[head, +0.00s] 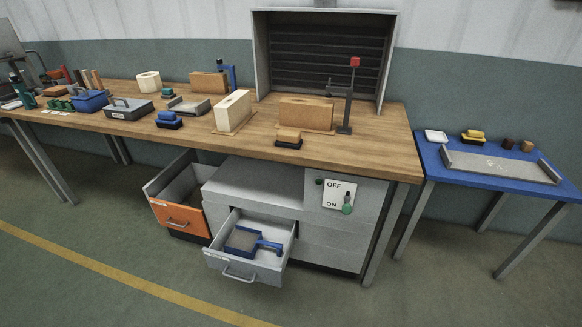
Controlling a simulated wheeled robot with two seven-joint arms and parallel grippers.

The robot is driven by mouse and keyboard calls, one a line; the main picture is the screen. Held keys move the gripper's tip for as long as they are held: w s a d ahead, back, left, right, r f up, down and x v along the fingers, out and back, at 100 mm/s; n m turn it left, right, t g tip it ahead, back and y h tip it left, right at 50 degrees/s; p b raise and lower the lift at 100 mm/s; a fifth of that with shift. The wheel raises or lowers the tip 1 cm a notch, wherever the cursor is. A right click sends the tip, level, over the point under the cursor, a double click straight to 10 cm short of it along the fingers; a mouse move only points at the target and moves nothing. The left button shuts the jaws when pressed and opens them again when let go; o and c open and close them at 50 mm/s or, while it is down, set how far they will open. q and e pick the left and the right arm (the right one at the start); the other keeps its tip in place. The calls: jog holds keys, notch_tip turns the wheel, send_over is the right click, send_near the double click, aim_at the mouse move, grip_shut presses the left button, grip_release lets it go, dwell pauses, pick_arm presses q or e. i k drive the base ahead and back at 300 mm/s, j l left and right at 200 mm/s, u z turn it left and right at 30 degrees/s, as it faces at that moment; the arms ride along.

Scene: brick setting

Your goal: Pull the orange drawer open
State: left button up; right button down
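The orange drawer (180,217) is at the left of the grey cabinet under the wooden workbench. It stands pulled out, with its grey side walls and hollow inside showing. Its front is orange with a small handle and a pale label. Beside it to the right, a grey drawer (243,265) is also pulled out and holds a blue clamp-like tool (254,243). Neither of my grippers shows in the head view, so nothing can be seen touching the drawers.
The wooden workbench (385,158) carries blocks, brushes and toolboxes. A grey cabinet (256,183) below has an OFF/ON switch panel (338,195). A blue side table (440,173) stands at right. The floor (110,235) before the drawers is clear, with a yellow line.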

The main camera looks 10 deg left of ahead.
aim_at(179, 206)
jog(key=u, duration=0.95)
jog(key=i+j+z, duration=0.1)
jog(key=i+j, duration=0.15)
jog(key=i+j+z, duration=0.1)
jog(key=i+j, duration=0.15)
jog(key=j, duration=0.2)
jog(key=i+j+z, duration=0.1)
jog(key=i+j, duration=0.15)
jog(key=i+j+z, duration=0.1)
jog(key=j, duration=0.35)
jog(key=i+j+z, duration=0.1)
jog(key=i+j, duration=0.2)
jog(key=j, duration=0.15)
jog(key=i+j+z, duration=0.1)
jog(key=j, duration=0.3)
jog(key=i+j+z, duration=0.1)
jog(key=i+j, duration=0.2)
jog(key=j, duration=0.15)
jog(key=i+j+z, duration=0.1)
jog(key=j, duration=0.35)
jog(key=i, duration=0.05)
